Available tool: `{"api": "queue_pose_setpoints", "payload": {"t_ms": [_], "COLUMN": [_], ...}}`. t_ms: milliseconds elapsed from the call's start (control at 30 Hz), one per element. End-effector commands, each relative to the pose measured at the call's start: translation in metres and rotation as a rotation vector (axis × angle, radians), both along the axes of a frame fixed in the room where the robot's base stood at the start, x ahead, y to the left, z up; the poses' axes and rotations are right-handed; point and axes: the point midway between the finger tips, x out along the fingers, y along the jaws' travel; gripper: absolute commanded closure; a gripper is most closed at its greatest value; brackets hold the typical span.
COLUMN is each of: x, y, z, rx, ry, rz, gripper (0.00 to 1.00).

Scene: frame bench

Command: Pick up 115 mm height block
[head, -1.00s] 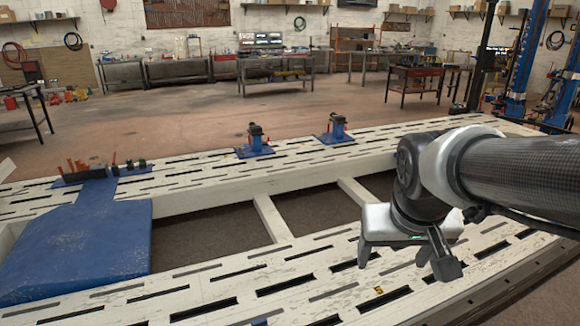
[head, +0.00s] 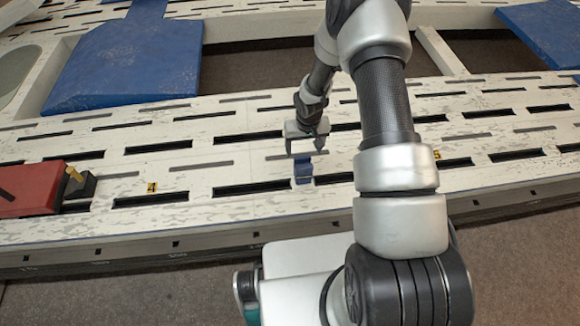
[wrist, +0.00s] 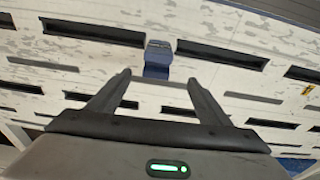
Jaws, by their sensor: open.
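A small blue block (head: 303,170) stands on the white slotted frame bench, between two dark slots; I cannot read any height marking on it. It also shows in the wrist view (wrist: 157,67), with a greyish top, just beyond the fingertips and roughly centred between them. My gripper (head: 305,152) is open and empty, above and slightly behind the block in the head view. The block appears apart from both fingers.
The white bench (head: 225,179) has rows of dark slots. A red tool (head: 28,190) with a yellow part lies at the left. A blue plate (head: 130,62) is at the back left, another (head: 545,32) at the back right. Bench around the block is clear.

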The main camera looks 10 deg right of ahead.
Motion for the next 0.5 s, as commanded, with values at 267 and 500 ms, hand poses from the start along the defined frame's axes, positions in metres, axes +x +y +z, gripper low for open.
{"api": "queue_pose_setpoints", "payload": {"t_ms": [267,500], "x": [0.003,0.011], "y": [0.001,0.001], "z": [-0.047,-0.099], "rx": [0.003,0.004], "ry": [0.006,0.005], "rz": [-0.001,-0.001], "gripper": [0.28,0.28]}}
